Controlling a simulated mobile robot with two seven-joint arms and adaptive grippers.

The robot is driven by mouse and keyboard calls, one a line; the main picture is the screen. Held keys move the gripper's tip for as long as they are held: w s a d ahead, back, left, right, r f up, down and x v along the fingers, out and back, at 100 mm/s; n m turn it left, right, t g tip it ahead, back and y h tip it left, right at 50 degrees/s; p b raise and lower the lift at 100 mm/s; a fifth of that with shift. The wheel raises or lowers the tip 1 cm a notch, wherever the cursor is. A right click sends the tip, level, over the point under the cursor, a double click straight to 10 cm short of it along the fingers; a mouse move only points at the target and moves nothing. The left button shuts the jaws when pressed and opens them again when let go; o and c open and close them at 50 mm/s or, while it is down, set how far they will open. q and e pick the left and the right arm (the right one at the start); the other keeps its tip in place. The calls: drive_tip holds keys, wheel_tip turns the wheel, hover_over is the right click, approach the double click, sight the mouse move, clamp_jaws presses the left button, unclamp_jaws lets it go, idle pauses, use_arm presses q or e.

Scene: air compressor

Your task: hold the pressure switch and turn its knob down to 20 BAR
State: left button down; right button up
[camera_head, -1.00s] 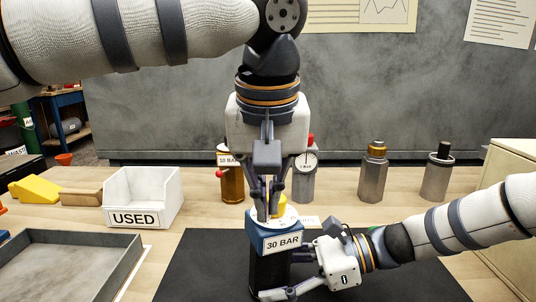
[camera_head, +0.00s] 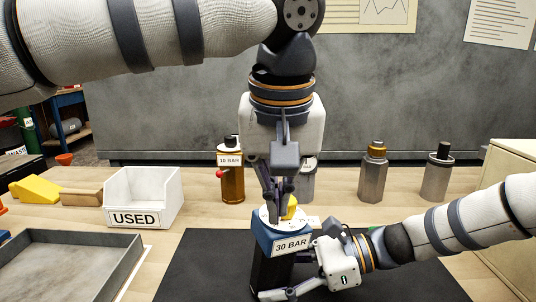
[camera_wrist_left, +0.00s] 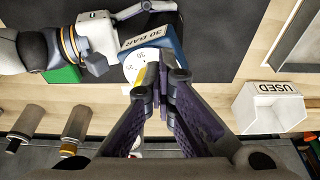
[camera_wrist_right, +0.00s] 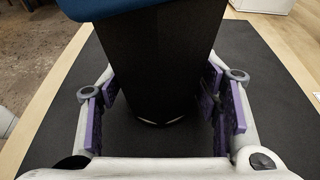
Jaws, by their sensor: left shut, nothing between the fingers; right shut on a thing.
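The pressure switch (camera_head: 270,270) stands on the black mat, with a black body, a blue top and a label (camera_head: 291,243) reading 30 BAR. On top is a white dial (camera_head: 268,222) with a yellow knob (camera_head: 291,207). My left gripper (camera_head: 275,200) points down over the dial, its fingers shut and empty beside the knob. In the left wrist view the knob (camera_wrist_left: 139,76) shows just left of the shut fingertips (camera_wrist_left: 162,84); the fingers partly hide the dial. My right gripper (camera_wrist_right: 165,100) is shut on the black body (camera_wrist_right: 160,60), which stands between its purple pads.
A white USED bin (camera_head: 145,195) and a grey tray (camera_head: 65,265) are at the left. A 10 BAR bottle (camera_head: 232,185) stands behind the switch. Two metal fittings (camera_head: 373,175) (camera_head: 437,177) stand at the back right. The black mat (camera_head: 200,265) is bare left of the switch.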

use_arm(q)
drive_tip(key=shift+r, duration=2.75)
drive_tip(key=shift+w+a+f+m+t+h, duration=0.2)
drive_tip(key=shift+a+f+m+t+h, duration=0.2)
drive_tip(key=shift+f+m, duration=0.6)
drive_tip(key=shift+w+a+f+m+t+h, duration=0.25)
drive_tip(key=shift+a+f+m, duration=0.2)
drive_tip(key=shift+f+m, duration=0.5)
drive_tip(key=shift+w+a+f+m+t+h, duration=0.25)
drive_tip(key=shift+a+f+m+h, duration=0.15)
drive_tip(key=shift+f+m, duration=0.6)
drive_tip(key=shift+w+d+r, duration=0.1)
drive_tip(key=shift+w+d, duration=0.2)
drive_tip(key=shift+d, duration=0.15)
drive_tip(key=shift+s+d, duration=0.25)
drive_tip(key=shift+s+d, duration=0.25)
drive_tip(key=shift+d, duration=0.25)
